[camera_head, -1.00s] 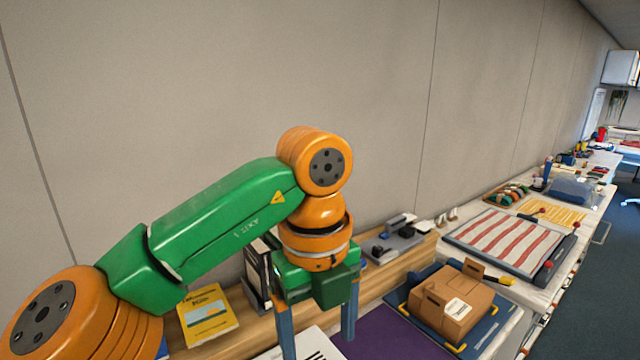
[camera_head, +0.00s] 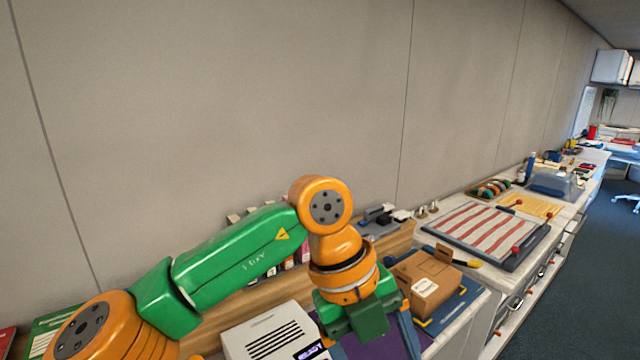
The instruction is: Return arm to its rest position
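My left arm is green and orange and reaches in from the lower left of the head view. My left gripper (camera_head: 370,348) points down at the bottom centre, over the purple mat. Its two blue fingers stand well apart with nothing visible between them, so it is open. The fingertips are cut off by the bottom edge or hard to see. My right arm and gripper are not in view.
A cardboard box (camera_head: 428,281) sits on a blue mat (camera_head: 456,312) just right of my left gripper. A white device (camera_head: 268,334) stands left of it. A striped red and white panel (camera_head: 484,230) lies farther along the counter. The wall (camera_head: 210,100) is behind.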

